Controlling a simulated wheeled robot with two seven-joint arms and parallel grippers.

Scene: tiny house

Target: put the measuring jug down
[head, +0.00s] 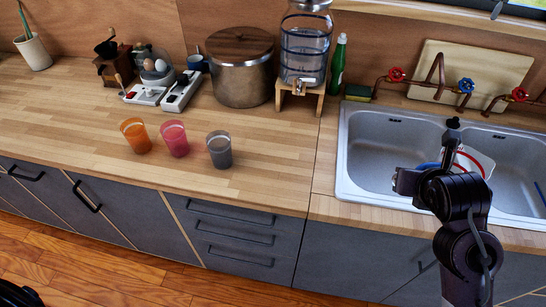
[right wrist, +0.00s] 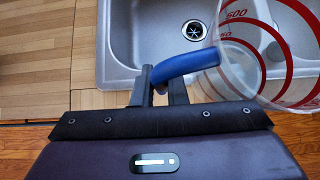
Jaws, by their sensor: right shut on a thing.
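The measuring jug (right wrist: 265,55) is clear with red markings and a blue handle (right wrist: 190,66). My right gripper (right wrist: 160,85) is shut on that handle in the right wrist view. In the head view the jug (head: 478,163) appears in front of the sink, partly hidden behind my right arm. It seems held above the sink's front edge, but its height is hard to tell. My left gripper is not in view.
The metal sink (head: 385,140) has two basins with taps behind. The wooden counter (head: 270,180) is clear left of the sink, near its front. Orange (head: 136,136), pink (head: 175,139) and grey (head: 219,150) cups stand further left. A water dispenser (head: 305,50) stands behind.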

